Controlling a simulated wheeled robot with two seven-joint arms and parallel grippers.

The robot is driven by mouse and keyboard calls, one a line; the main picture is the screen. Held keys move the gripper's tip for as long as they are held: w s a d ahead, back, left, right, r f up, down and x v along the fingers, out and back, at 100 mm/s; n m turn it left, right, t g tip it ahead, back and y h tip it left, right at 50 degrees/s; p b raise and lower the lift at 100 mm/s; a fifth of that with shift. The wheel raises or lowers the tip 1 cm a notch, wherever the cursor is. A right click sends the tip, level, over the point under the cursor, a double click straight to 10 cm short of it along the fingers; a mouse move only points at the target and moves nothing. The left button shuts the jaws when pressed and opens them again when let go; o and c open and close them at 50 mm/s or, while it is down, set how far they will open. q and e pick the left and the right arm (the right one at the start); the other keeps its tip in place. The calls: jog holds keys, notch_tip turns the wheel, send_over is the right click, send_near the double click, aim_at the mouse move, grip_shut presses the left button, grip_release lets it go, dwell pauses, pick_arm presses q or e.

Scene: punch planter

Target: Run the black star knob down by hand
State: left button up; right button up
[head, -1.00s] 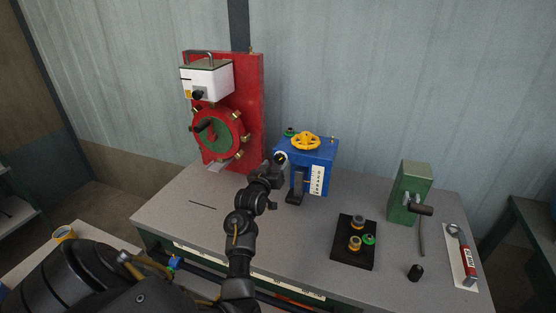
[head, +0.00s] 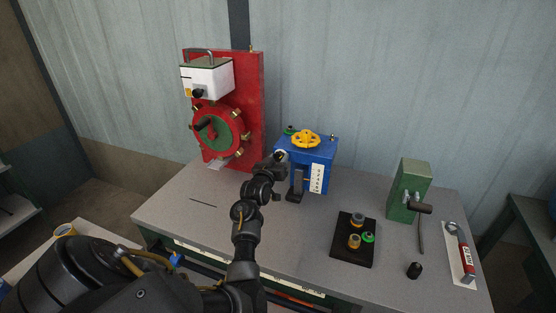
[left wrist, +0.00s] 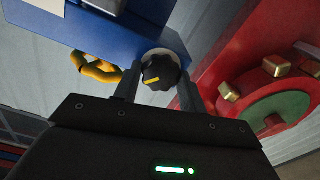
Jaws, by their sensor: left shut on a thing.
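The black star knob (left wrist: 160,70) has a lobed rim and a yellow mark, and it sits in a pale round collar on the side of the blue box (head: 316,158). In the left wrist view it lies between the two fingers of my left gripper (left wrist: 157,84), which is shut on it. In the head view my left gripper (head: 279,162) is at the left side of the blue box, and the knob is mostly hidden there. My right gripper is not in view.
A yellow handwheel (head: 306,139) tops the blue box. A red panel (head: 252,95) with a red-rimmed green wheel stands at left. A black tray (head: 341,251) with small fittings and a green block (head: 410,181) stand at right. The front left bench is mostly clear.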

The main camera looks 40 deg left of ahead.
pick_arm(q)
jog(key=shift+m, duration=0.3)
jog(key=m, duration=0.3)
jog(key=shift+d+m+p, duration=0.1)
jog(key=shift+m+p, duration=0.3)
jog(key=shift+m, duration=1)
jog(key=o, duration=1)
jog(key=b+v, duration=0.2)
jog(key=v, duration=0.8)
jog(key=shift+s+d, duration=0.2)
jog(key=shift+s, duration=0.1)
